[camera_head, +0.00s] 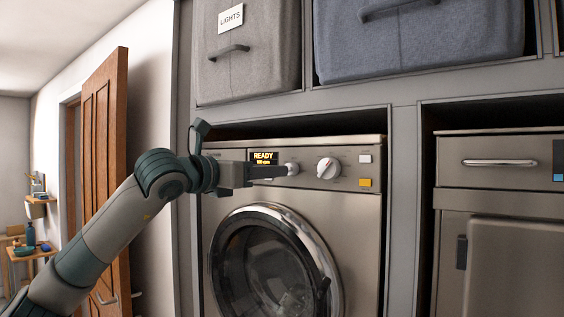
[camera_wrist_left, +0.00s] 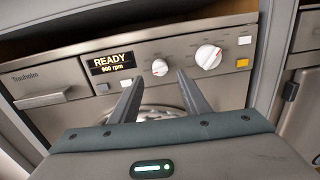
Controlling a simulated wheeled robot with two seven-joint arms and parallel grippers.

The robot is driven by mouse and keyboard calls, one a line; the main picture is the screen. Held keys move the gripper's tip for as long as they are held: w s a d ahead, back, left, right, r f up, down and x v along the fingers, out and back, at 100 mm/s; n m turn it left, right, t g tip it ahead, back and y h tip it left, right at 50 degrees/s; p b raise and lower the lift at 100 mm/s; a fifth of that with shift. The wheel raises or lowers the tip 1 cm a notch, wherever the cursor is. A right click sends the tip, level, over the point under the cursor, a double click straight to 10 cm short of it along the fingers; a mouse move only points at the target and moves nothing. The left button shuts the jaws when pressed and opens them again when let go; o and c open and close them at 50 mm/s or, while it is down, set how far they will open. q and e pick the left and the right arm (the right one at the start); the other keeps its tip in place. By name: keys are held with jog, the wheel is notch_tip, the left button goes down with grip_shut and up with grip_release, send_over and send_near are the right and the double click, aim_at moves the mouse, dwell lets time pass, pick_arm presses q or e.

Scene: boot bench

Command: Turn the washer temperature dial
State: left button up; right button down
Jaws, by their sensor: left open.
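The washer (camera_head: 351,217) has a brushed metal front with two white dials on its panel. The smaller dial (camera_head: 293,168) is near the display; the larger dial (camera_head: 328,168) is to its right. In the left wrist view the smaller dial (camera_wrist_left: 160,67) lies ahead between my fingertips, and the larger dial (camera_wrist_left: 209,57) is beyond the right finger. The dial labels are too small to read, so I cannot tell which sets temperature. My left gripper (camera_head: 282,171) is open and empty, its tips at the smaller dial; contact is unclear. My right gripper is not in view.
The display (camera_wrist_left: 113,63) reads READY, 900 rpm. A white button (camera_head: 365,158) and a yellow button (camera_head: 365,182) are at the panel's right. The round door (camera_head: 318,250) is below. Fabric bins (camera_head: 248,75) sit above; another metal appliance (camera_head: 480,200) stands right.

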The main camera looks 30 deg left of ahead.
aim_at(290, 169)
pick_arm(q)
jog(key=w, duration=0.2)
jog(key=w+p, duration=0.2)
jog(key=w, duration=0.1)
jog(key=shift+w+d, duration=0.35)
jog(key=c, duration=1)
